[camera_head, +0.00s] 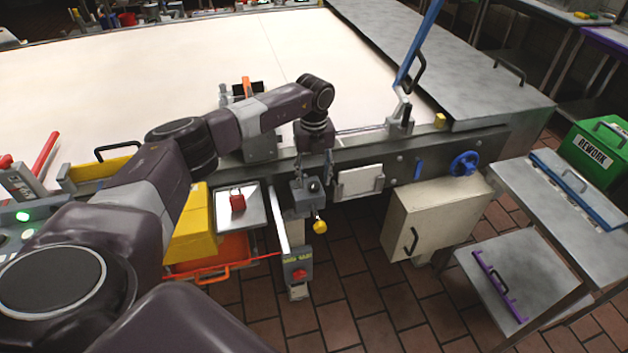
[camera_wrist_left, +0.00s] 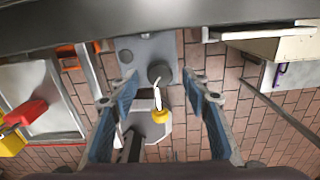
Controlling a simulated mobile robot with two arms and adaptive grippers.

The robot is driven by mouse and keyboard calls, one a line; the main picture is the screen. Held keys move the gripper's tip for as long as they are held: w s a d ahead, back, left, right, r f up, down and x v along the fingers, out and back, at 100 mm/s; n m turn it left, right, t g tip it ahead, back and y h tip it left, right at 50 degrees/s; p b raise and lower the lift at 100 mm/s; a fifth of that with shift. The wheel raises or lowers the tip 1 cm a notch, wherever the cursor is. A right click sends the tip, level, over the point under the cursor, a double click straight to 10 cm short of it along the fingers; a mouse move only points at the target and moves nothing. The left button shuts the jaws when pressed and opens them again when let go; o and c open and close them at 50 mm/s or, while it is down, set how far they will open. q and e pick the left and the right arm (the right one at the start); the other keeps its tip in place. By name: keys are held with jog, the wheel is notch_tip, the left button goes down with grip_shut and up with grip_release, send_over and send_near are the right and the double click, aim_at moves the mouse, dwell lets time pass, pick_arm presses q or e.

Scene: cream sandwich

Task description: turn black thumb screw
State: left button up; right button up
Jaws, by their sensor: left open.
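The black thumb screw (camera_head: 314,186) is a small dark round knob on a grey metal block (camera_head: 303,200) at the front of the machine. In the left wrist view the thumb screw (camera_wrist_left: 160,73) shows as a dark disc on the grey block (camera_wrist_left: 133,52). My left gripper (camera_head: 314,170) points down just above it and is open. In the left wrist view the fingertips of my left gripper (camera_wrist_left: 160,80) stand on either side of the screw, with visible space between each finger and the knob. My right gripper is not in view.
A yellow knob (camera_head: 320,226) hangs below the block. A post with a red button (camera_head: 299,273) stands beneath. A tray with a red padlock (camera_head: 237,202) is to the left. A cream cabinet (camera_head: 435,222) and a blue handwheel (camera_head: 464,164) are to the right.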

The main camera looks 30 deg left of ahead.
aim_at(314, 185)
pick_arm(q)
notch_tip(314, 185, up, 10)
jog(key=shift+r, duration=0.25)
dwell(0.5)
